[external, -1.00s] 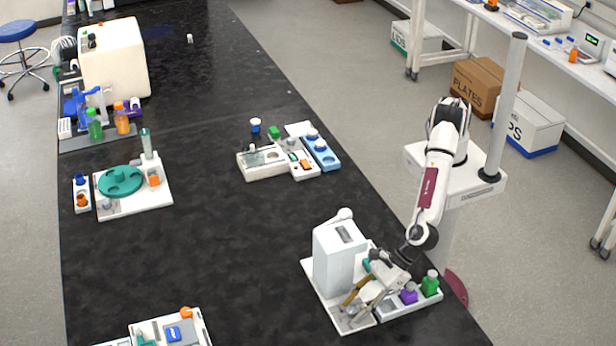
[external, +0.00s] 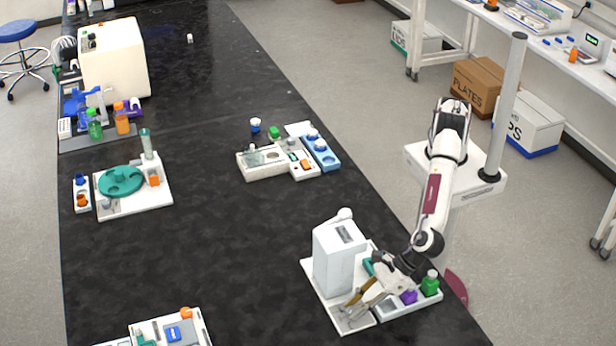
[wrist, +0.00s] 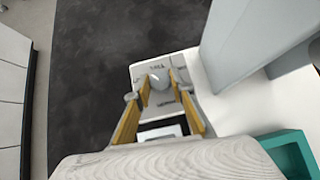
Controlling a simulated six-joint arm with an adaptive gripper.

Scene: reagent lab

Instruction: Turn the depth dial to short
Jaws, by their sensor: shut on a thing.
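The depth dial (wrist: 158,77) is a small grey knob on a light plate with dark lettering around it, too small to read surely. It shows in the wrist view between the tips of my gripper (wrist: 160,88). The gold-coloured fingers are closed in on the knob from both sides. In the external view my gripper (external: 355,300) points down at the front part of the white base (external: 310,268), beside the tall white device (external: 338,262). The dial is mostly hidden by the fingers there, and its pointer direction cannot be read.
The tall grey-white body (wrist: 245,45) stands close on the right in the wrist view, with a teal holder (wrist: 292,155) below it. A purple-capped bottle (external: 408,297) and a green bottle (external: 430,284) stand in a rack right of my gripper. The bench left of the device is clear.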

